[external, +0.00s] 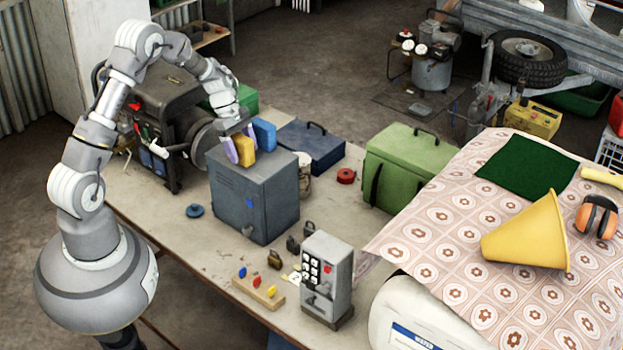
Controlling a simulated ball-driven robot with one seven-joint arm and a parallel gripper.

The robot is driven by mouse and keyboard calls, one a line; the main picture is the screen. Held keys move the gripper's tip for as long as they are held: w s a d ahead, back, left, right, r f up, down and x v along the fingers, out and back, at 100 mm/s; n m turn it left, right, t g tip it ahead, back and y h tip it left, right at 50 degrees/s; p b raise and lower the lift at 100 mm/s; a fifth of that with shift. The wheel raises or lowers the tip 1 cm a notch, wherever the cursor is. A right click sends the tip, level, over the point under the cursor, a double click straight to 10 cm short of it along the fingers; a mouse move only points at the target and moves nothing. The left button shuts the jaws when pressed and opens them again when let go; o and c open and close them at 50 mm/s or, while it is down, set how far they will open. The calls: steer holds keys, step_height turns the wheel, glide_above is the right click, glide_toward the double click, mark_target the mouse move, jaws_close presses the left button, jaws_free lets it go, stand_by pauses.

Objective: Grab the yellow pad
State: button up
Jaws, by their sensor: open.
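The yellow pad (244,149) stands upright on top of a grey-blue metal cabinet (240,204) on the workbench. A purple pad-like piece (230,150) is close on its left and a blue pad (264,134) is close on its right. My gripper (240,134) is open, pointing down just above and behind the yellow pad, at the row of pads. The fingertips are small and partly hidden, so I cannot tell whether they straddle the yellow pad or touch it.
A dark generator (160,105) stands behind my arm on the left. A dark blue case (311,148) and a green box (407,164) are right of the cabinet. A grey keypad box (326,272) stands in front. The bench's front left is mostly clear.

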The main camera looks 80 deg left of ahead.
steer(key=shift+w+f, duration=0.1)
steer(key=shift+f, duration=0.15)
steer(key=shift+d, duration=0.1)
steer(key=c, duration=1)
steer(key=shift+r, duration=0.15)
